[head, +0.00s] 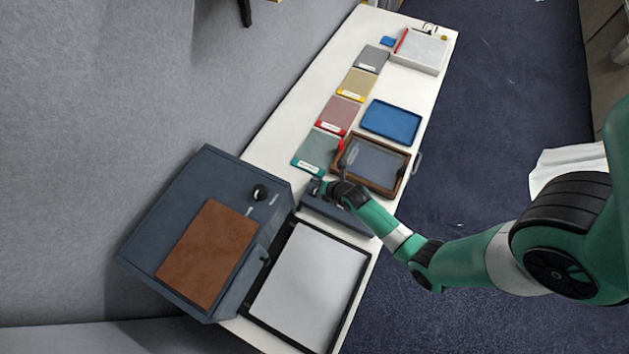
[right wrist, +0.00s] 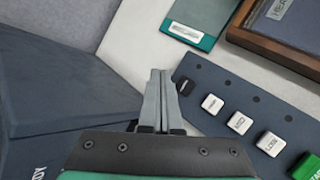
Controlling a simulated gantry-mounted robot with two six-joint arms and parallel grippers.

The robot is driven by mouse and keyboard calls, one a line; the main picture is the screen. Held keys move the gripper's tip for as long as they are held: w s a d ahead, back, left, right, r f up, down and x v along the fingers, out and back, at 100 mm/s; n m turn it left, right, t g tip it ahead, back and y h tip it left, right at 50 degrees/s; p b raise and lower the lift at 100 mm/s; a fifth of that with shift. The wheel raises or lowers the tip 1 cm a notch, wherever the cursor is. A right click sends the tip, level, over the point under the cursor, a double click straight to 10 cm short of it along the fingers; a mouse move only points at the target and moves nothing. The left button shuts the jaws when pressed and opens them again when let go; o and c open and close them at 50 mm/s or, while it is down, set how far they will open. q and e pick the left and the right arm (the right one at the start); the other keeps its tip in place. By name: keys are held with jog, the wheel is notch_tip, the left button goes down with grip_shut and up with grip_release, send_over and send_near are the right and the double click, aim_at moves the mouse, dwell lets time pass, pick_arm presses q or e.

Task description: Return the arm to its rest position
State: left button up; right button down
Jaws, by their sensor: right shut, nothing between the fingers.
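My right arm reaches in from the right in the head view. Its gripper (head: 318,187) is over the table between the dark blue machine and a dark button panel (head: 332,212). In the right wrist view the two grey fingers (right wrist: 160,76) are pressed together and empty. They are beside the panel's (right wrist: 225,84) black button (right wrist: 186,87), and I cannot tell whether they touch it. White buttons and a green button (right wrist: 307,168) follow along the panel. My left gripper is not in view.
The dark blue machine (head: 160,215) carries a brown pad (head: 208,252) and a black knob (head: 259,192). A black-framed white tray (head: 312,283) lies beside it. Beyond are a wooden tray (head: 407,172), a blue tray (head: 392,121) and several labelled folders (head: 318,150). Dark floor lies right of the table.

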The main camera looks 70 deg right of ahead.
dwell(0.4)
jog(key=w+a+r+n+t, duration=0.1)
jog(key=w+a+r+t, duration=0.1)
jog(key=w+r, duration=0.6)
jog(key=w+a+r+n+t, duration=0.1)
jog(key=w+a+r+t, duration=0.15)
jog(key=w+r, duration=0.55)
jog(key=w+a+r+t+y, duration=0.1)
jog(key=w+a+r+t, duration=0.15)
jog(key=r, duration=0.65)
jog(key=w+a+r+t, duration=0.2)
jog(key=a+r, duration=0.1)
jog(key=r, duration=0.6)
jog(key=w+a+r+t+y, duration=0.1)
jog(key=w+a+r+t, duration=0.15)
jog(key=r, duration=0.65)
jog(key=s+a+r+m+t+y, duration=0.1)
jog(key=s+a+r+m+t, duration=0.2)
jog(key=r, duration=0.7)
jog(key=s+a+r+m+t+y, duration=0.15)
jog(key=a+r, duration=0.25)
jog(key=r, duration=0.6)
jog(key=s+a+r+m+t+y, duration=0.2)
jog(key=s+r+m+t, duration=0.1)
jog(key=s+r+m, duration=1)
jog(key=m, duration=0.4)
jog(key=shift+s+a+m, duration=0.3)
jog(key=shift+a+m, duration=0.05)
jog(key=shift+a, duration=0.05)
